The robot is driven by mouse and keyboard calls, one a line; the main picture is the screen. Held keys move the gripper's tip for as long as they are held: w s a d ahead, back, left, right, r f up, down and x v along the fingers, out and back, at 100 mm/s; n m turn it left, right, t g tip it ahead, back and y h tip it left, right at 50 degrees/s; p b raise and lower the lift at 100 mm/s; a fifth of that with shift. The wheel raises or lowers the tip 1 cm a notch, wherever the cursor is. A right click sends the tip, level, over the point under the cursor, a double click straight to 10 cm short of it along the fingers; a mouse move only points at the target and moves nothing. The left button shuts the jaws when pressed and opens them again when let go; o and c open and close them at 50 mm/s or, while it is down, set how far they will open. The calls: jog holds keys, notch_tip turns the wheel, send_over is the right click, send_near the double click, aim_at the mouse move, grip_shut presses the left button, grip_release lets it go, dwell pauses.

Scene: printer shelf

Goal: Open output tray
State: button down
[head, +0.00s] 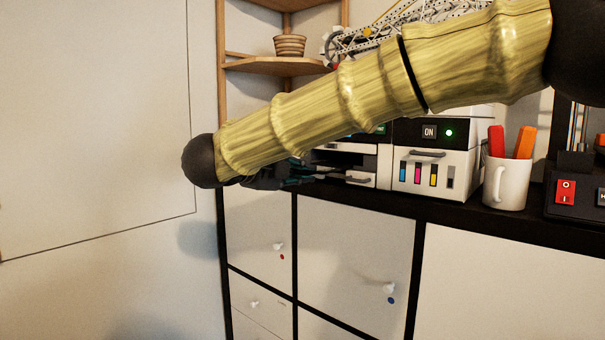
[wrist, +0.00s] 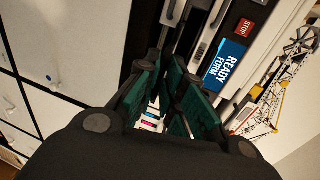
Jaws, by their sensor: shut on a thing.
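The printer (head: 343,148) stands on the black shelf top, partly hidden behind my arm. Its front has a dark slot and, low down, the pale output tray (head: 360,181) with a grey handle. My dark green gripper (head: 290,173) is at the left of this low front, mostly under my arm. In the wrist view my gripper (wrist: 165,78) has its fingers a little apart, closed on a part at the tray's front. The held part is mostly hidden between the fingers. The printer's screen (wrist: 228,62) reads READY FORM, beside a red STOP button (wrist: 243,27).
An ink panel (head: 432,172) with coloured bars is right of the tray, below an ON button with a green light. A white mug (head: 507,183) with red and orange items stands farther right. White cabinet doors (head: 355,245) are below. A wall is close at left.

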jog(key=c, duration=1.8)
grip_release()
jog(key=shift+f, duration=0.45)
jog(key=shift+o, duration=0.8)
jog(key=shift+s+a+r, duration=0.3)
jog(key=shift+s+r, duration=0.05)
jog(key=shift+r, duration=0.05)
jog(key=v, duration=1)
jog(key=shift+s+a, duration=0.15)
jog(key=shift+s, duration=0.05)
jog(key=shift+f, duration=0.1)
